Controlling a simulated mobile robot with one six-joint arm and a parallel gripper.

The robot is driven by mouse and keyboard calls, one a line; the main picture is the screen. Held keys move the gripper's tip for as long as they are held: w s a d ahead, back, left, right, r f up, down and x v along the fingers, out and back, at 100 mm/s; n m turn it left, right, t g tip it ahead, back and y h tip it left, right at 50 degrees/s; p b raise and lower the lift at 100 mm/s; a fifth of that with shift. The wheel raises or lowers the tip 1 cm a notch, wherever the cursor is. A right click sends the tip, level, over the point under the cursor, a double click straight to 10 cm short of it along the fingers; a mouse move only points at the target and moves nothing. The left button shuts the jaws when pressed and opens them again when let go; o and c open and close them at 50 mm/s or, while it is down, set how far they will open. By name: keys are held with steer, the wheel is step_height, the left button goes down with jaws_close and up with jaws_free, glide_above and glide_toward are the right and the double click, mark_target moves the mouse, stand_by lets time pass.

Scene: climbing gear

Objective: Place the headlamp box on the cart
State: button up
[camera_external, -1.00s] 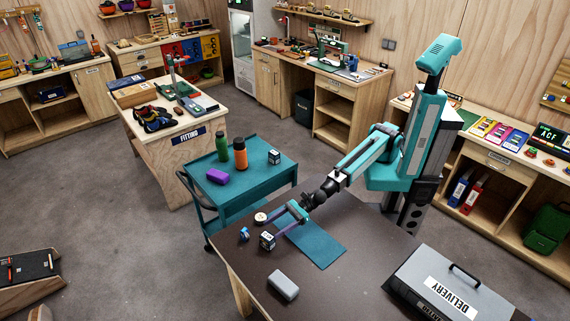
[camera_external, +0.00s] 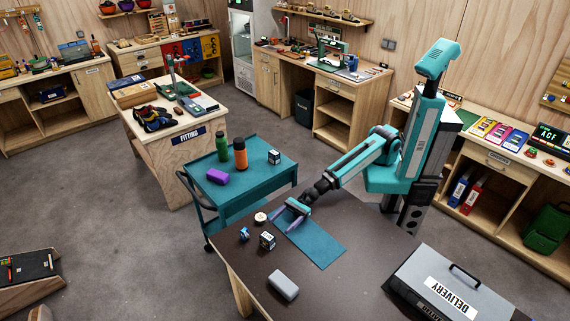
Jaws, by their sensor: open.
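A small dark-and-white box (camera_external: 267,240) stands on the dark table, just in front of my gripper. A similar small box (camera_external: 274,157) stands on the right part of the teal cart (camera_external: 253,190). I cannot read either label, so I cannot tell which is the headlamp box. My gripper (camera_external: 282,226) is open and empty, low over the teal mat (camera_external: 320,250), behind and to the right of the table box and apart from it.
The cart also holds a green bottle (camera_external: 222,148), an orange bottle (camera_external: 240,153) and a purple item (camera_external: 217,177). On the table are a blue item (camera_external: 244,233), a round tan item (camera_external: 260,218), a grey case (camera_external: 284,286) and the DELIVERY box (camera_external: 450,285).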

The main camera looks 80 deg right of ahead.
mark_target(269, 234)
steer(key=shift+w+a+f+b, duration=0.15)
steer(key=shift+a+f+b, duration=0.1)
steer(key=shift+b, duration=0.5)
steer(key=shift+w+a+b, duration=0.15)
steer(key=shift+a+b, duration=0.15)
steer(key=shift+b, duration=0.55)
steer(key=shift+a+b, duration=0.1)
steer(key=shift+b, duration=0.2)
steer(key=w+a+b, duration=0.1)
steer(key=b, duration=0.2)
steer(key=shift+r+b, duration=0.1)
steer(key=shift+b, duration=0.3)
steer(key=shift+w+a, duration=0.1)
steer(key=shift+a, duration=0.05)
steer(key=shift+w+a+r, duration=0.15)
steer(key=shift+w+a, duration=0.15)
steer(key=shift+a, duration=0.1)
steer(key=shift+p+x, duration=0.35)
steer(key=shift+x, duration=1.9)
steer(key=shift+p+x, duration=0.6)
steer(key=shift+x, duration=2)
